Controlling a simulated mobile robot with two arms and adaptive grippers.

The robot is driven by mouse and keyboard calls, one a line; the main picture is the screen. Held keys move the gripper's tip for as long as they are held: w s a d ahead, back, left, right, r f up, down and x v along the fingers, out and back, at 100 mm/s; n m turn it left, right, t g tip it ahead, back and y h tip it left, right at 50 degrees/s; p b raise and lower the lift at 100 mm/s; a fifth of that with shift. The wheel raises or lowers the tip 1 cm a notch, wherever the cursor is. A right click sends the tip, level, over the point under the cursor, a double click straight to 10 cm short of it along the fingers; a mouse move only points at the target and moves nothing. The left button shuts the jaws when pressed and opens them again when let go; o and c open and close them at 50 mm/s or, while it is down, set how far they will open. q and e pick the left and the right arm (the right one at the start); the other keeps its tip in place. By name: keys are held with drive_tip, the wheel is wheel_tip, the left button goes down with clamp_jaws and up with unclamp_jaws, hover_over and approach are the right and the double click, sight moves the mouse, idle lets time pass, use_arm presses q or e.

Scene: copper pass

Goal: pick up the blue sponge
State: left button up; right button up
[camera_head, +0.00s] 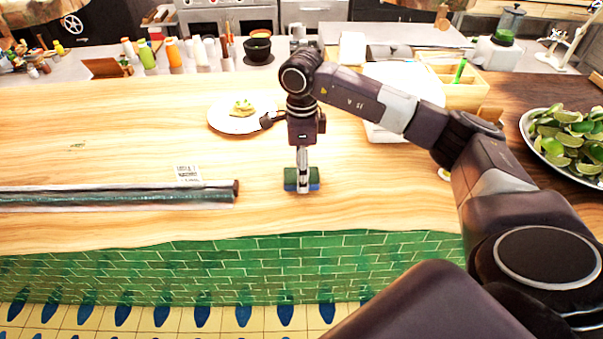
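The sponge (291,182) has a green top and a blue lower layer. It is on or just above the wooden counter, near the front edge, left of my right arm. My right gripper (303,182) points straight down at it, with a finger crossing the middle of the sponge's near side. The far finger is hidden, so I cannot tell whether the gripper is closed on the sponge. My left gripper is not in view.
A long dark wrapped roll (120,195) lies to the left. A white plate with food (236,122) sits behind the sponge. A bowl of limes (570,140) is at the right. Bottles and a dark bowl (257,50) stand at the back. The counter around the sponge is clear.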

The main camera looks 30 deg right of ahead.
drive_tip(key=shift+f, duration=0.2)
drive_tip(key=c, duration=0.9)
drive_tip(key=shift+o, duration=0.2)
drive_tip(key=shift+r, duration=0.1)
drive_tip(key=shift+w+r+b, duration=0.1)
drive_tip(key=shift+r+b, duration=0.2)
drive_tip(key=shift+r, duration=0.2)
wheel_tip(320, 180, up, 19)
drive_tip(key=b, duration=0.1)
